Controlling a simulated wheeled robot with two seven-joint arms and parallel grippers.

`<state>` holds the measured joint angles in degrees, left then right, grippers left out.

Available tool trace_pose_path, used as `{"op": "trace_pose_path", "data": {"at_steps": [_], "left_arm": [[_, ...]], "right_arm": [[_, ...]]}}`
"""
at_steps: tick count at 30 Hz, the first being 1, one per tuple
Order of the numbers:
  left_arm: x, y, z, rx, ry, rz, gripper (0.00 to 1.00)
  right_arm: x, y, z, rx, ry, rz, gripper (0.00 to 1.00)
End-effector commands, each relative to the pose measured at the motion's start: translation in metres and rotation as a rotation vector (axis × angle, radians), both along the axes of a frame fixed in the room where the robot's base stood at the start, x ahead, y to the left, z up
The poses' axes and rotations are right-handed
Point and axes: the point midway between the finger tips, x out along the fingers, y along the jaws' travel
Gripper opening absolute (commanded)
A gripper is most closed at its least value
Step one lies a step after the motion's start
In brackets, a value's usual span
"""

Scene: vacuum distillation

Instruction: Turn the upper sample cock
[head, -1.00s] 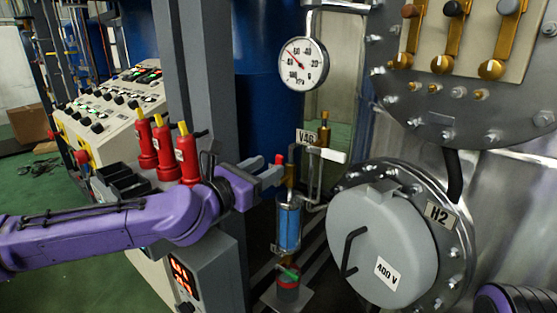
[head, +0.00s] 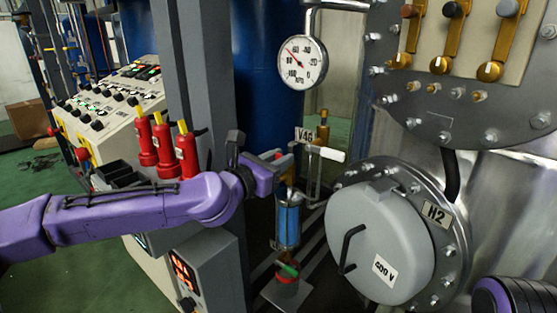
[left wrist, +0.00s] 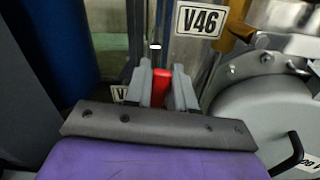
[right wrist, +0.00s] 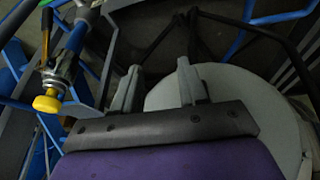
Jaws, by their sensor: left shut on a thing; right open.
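The upper sample cock has a red handle (left wrist: 161,87), above the blue sample cylinder (head: 288,222). My left gripper (head: 284,161) is shut on this handle. In the left wrist view the handle stands between the two fingers of the left gripper (left wrist: 161,92); in the head view they mostly hide it. The lower cock, with a green handle (head: 288,269), is below the cylinder. My right gripper (right wrist: 157,82) is open and empty in the right wrist view, with a grey round cover (right wrist: 225,105) beyond it.
A brass valve with a white handle (head: 331,154) and a V46 tag (left wrist: 199,21) is close to the right of the left gripper. The grey H2 cover (head: 385,235) is farther right. A grey post (head: 205,90) and red bottles (head: 163,147) are to the left.

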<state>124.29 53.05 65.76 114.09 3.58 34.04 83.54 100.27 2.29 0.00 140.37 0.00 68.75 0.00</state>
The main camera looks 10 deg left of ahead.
Motion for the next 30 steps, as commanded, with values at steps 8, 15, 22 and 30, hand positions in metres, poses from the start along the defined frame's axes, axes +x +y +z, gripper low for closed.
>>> {"op": "trace_pose_path", "data": {"at_steps": [8,15,22,30], "left_arm": [[-0.003,-0.006,-0.002,0.092,-0.048,0.000,0.00],[-0.008,-0.016,-0.007,0.269,-0.137,-0.001,0.00],[-0.013,-0.026,-0.013,0.465,-0.237,0.000,0.00],[-0.018,-0.036,-0.024,0.694,-0.353,0.000,0.00]], "right_arm": [[0.000,0.000,-0.008,0.000,0.000,0.000,0.43],[0.000,0.000,-0.019,0.000,0.000,0.000,0.43],[0.000,0.000,-0.030,0.000,0.000,0.000,0.43],[0.000,0.000,-0.042,0.000,0.000,0.000,0.43]]}}
